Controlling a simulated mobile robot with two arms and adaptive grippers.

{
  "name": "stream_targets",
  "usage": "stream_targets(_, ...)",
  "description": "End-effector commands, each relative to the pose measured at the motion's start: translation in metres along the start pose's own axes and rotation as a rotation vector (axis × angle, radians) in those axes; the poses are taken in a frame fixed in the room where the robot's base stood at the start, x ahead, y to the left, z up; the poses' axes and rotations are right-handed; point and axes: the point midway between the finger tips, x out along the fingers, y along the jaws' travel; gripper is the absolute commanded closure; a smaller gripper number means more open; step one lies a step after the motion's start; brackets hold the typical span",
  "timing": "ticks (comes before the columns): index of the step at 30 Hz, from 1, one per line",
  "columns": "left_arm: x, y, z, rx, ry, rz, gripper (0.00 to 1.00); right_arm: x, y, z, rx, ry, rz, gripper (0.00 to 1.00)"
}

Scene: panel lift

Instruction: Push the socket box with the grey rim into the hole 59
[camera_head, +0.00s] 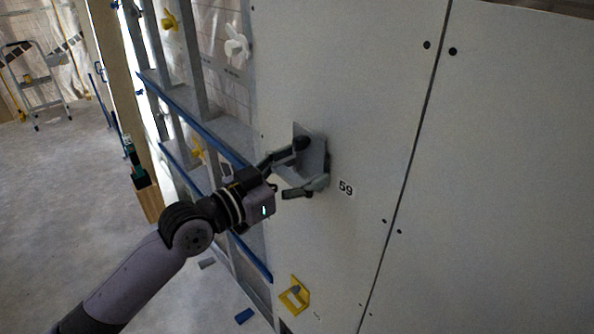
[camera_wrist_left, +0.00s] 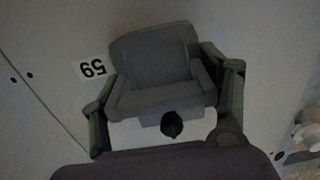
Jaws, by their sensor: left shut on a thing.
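The socket box with the grey rim (camera_head: 313,155) is at the white panel (camera_head: 370,110), just left of the label 59 (camera_head: 345,187). My left gripper (camera_head: 308,163) is shut on the box, one finger above and one below. In the left wrist view the grey box (camera_wrist_left: 155,70) sits between the two fingers (camera_wrist_left: 160,100), with the label 59 (camera_wrist_left: 93,68) beside it. The hole itself is hidden behind the box. I cannot tell how far the box is in the hole. My right gripper is not in view.
A metal stud frame with blue rails (camera_head: 195,120) stands left of the panel. A yellow bracket (camera_head: 294,295) is at the panel's lower left edge. A stepladder (camera_head: 38,85) stands far left. The concrete floor (camera_head: 70,190) between is mostly clear.

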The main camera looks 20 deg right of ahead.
Motion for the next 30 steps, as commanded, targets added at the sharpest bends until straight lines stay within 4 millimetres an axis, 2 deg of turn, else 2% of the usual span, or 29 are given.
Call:
stream_targets(29, 0.016, 0.0, 0.0, 0.001, 0.001, 0.0, 0.79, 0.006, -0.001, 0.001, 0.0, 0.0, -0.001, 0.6)
stream_targets(30, 0.016, 0.0, 0.0, 0.001, 0.001, 0.0, 0.85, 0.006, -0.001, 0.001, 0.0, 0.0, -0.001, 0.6)
